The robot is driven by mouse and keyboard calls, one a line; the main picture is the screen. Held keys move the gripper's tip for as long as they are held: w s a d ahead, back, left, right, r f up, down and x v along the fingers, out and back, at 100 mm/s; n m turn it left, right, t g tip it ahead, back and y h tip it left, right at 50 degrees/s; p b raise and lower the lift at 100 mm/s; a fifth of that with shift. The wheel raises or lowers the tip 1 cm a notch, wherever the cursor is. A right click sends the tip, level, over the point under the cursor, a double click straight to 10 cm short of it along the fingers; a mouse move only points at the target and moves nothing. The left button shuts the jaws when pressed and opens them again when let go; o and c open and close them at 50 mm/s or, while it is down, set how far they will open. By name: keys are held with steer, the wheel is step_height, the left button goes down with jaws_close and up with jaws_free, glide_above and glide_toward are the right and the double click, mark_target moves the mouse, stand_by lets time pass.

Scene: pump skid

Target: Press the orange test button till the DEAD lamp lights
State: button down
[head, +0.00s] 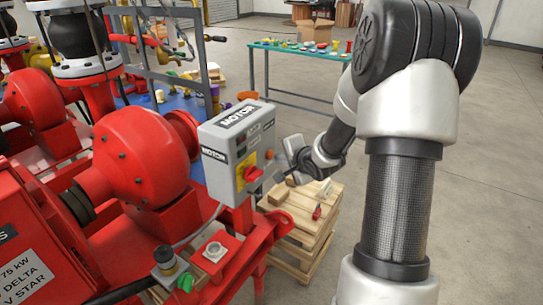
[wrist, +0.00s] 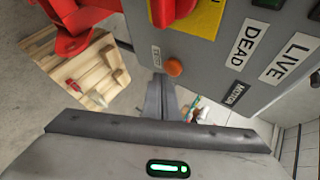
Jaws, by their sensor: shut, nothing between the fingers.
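The orange test button (wrist: 174,67) sits on the face of the grey motor box (wrist: 210,65), beside a small label. My gripper (wrist: 160,80) is shut and empty, its fingertips close to the button and just below-left of it in the wrist view. I cannot tell whether they touch it. The DEAD label (wrist: 243,40) has a dark green lamp (wrist: 267,3) by it, cut by the top edge, looking unlit.
A red switch handle (wrist: 170,8) on a yellow plate (wrist: 205,18) lies close to the button. A LIVE label (wrist: 288,57) is beside DEAD. A wooden pallet stack (head: 305,215) stands below. A green table (head: 300,50) is behind; the floor at right is open.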

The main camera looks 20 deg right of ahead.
steer(key=shift+w+a, duration=0.4)
steer(key=shift+w, duration=0.1)
stand_by(0.8)
steer(key=shift+s+d+p, duration=0.55)
steer(key=shift+s+p, duration=0.15)
steer(key=shift+s+d+p, duration=0.75)
steer(key=shift+s+d, duration=0.05)
steer(key=shift+s, duration=0.2)
steer(key=shift+s+d+p, duration=0.75)
steer(key=shift+s, duration=0.25)
